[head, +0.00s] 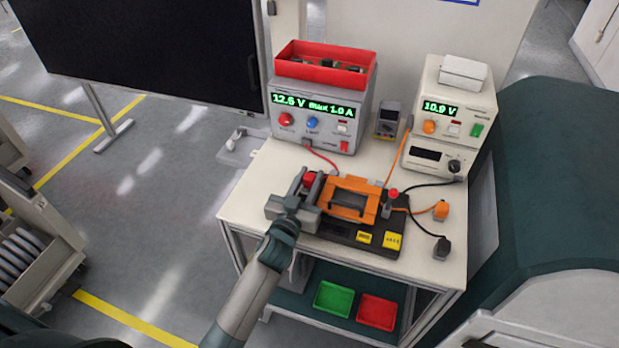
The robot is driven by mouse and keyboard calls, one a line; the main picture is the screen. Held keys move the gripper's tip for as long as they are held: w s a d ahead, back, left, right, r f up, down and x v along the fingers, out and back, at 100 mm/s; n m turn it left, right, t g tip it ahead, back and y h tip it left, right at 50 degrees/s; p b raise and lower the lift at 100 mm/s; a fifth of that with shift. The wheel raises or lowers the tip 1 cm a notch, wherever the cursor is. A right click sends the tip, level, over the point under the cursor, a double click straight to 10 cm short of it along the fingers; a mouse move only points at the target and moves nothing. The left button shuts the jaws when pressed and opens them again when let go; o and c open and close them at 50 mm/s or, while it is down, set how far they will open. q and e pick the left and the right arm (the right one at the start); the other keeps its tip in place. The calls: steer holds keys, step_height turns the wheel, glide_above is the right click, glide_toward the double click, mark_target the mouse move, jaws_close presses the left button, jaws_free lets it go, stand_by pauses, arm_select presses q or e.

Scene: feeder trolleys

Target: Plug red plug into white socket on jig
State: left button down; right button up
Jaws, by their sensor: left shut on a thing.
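The jig (330,232) is a black base with an orange frame (349,199) and yellow labels, lying on the bench. My left gripper (306,186) is at the jig's left end, shut on a small red piece (309,179) that looks like the red plug. A red lead (320,158) runs from the grey power supply toward it. Another red-topped part (393,193) stands at the jig's right side. I cannot make out the white socket; the gripper and frame may hide it. I cannot tell whether the red piece touches the jig. My right gripper is out of view.
The grey supply (312,126) with a red bin (325,66) and the white instrument (449,107) stand behind. An orange plug (440,210) and a black plug (442,247) lie right of the jig. Green (333,299) and red (377,311) trays sit on the lower shelf.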

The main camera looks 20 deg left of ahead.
arm_select(q)
steer(key=shift+f, duration=0.15)
steer(key=c, duration=1.3)
jaws_free()
steer(key=shift+c, duration=0.2)
steer(key=shift+s, duration=0.15)
steer(key=shift+s, duration=0.6)
steer(key=s+b, duration=0.4)
steer(key=s, duration=1.2)
steer(key=shift+a+b, duration=0.3)
steer(key=shift+b, duration=0.05)
